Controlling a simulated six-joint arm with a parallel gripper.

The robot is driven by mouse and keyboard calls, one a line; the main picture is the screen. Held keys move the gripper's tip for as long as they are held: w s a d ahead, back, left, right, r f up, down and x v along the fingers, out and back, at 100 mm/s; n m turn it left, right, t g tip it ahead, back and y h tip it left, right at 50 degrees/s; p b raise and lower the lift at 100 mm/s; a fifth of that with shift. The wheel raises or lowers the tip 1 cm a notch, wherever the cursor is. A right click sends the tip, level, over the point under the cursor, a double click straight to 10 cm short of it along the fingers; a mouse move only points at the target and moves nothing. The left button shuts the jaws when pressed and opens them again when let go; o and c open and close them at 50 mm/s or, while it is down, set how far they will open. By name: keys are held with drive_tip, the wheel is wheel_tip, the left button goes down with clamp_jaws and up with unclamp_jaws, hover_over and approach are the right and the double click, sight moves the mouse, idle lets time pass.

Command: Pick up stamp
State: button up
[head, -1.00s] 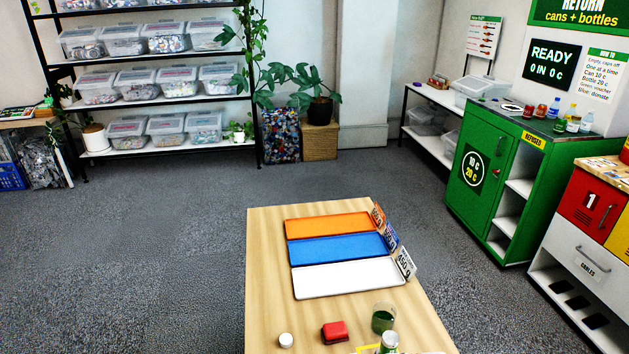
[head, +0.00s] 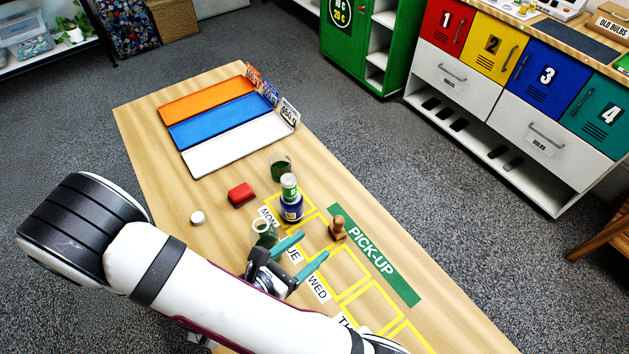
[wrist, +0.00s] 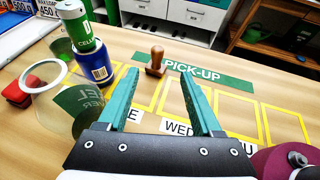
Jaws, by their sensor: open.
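The stamp (head: 338,228) has a brown wooden handle and stands upright on the table by the green PICK-UP strip. In the wrist view the stamp (wrist: 156,62) is ahead of my fingertips, roughly midway between them. My gripper (head: 308,246) has teal fingers and reaches over the yellow-outlined boxes towards the stamp. In the wrist view my gripper (wrist: 158,80) is open, with nothing between its fingers. The stamp is apart from the fingers. Its underside is hidden.
A clear cup (head: 265,233) is beside my gripper, and another green-tinted cup (head: 280,166) stands behind. A red block (head: 241,194) and white cap (head: 198,218) lie farther left. Coloured trays (head: 185,135) are behind.

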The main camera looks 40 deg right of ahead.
sight(345, 225)
drive_tip(key=x, duration=1.5)
drive_tip(key=shift+w+d+f, duration=0.1)
drive_tip(key=shift+w+f, duration=0.25)
drive_tip(key=shift+f, duration=0.1)
clamp_jaws()
